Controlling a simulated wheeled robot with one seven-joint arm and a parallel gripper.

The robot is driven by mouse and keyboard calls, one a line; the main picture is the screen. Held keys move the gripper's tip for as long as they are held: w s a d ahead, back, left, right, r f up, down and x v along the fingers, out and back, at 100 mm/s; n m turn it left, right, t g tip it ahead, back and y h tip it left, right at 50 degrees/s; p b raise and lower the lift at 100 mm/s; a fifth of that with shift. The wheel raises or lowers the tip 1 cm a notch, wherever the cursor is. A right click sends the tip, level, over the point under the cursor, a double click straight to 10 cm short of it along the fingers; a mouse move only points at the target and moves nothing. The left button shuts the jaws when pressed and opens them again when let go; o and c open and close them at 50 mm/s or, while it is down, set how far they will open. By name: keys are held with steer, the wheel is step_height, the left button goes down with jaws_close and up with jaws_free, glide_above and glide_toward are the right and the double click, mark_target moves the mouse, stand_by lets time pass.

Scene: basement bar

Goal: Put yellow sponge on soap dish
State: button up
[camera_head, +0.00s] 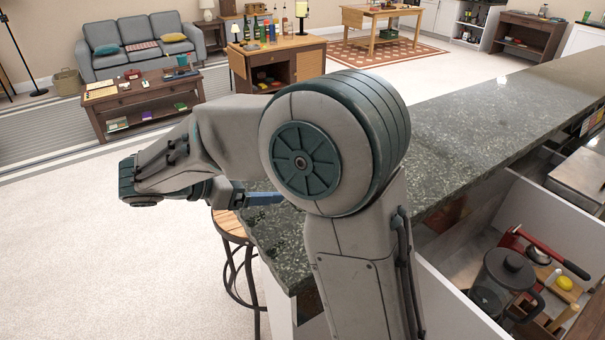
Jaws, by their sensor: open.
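A small yellow rounded object (565,283) lies at the lower right, among the things below and behind the bar counter. It is too small to tell whether it is the yellow sponge. I cannot make out a soap dish. My gripper (265,198) is at the left end of the dark green stone counter (452,150), partly hidden by my own arm. A blue finger points right, close to the counter's edge. The gripper is open, with nothing seen in it, and is far to the left of the yellow object.
A dark coffee pot (503,280) and a red-handled tool (532,246) crowd the space near the yellow object. A wooden stool (230,226) stands under the counter's left end. The visible counter top is mostly bare. A bottle-topped cabinet (276,66) stands farther back.

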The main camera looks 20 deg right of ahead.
steer(key=shift+w+f, duration=0.1)
steer(key=shift+w, duration=0.2)
steer(key=shift+t, duration=0.3)
steer(key=p+x, duration=0.1)
steer(key=x, duration=0.5)
steer(key=shift+w+d+f, duration=0.1)
steer(key=shift+d, duration=0.25)
steer(key=shift+p+x, duration=0.85)
steer(key=shift+x, duration=2.25)
steer(key=shift+a+f, duration=0.1)
steer(key=shift+c, duration=0.4)
steer(key=c, duration=1.1)
steer(key=shift+o, duration=0.2)
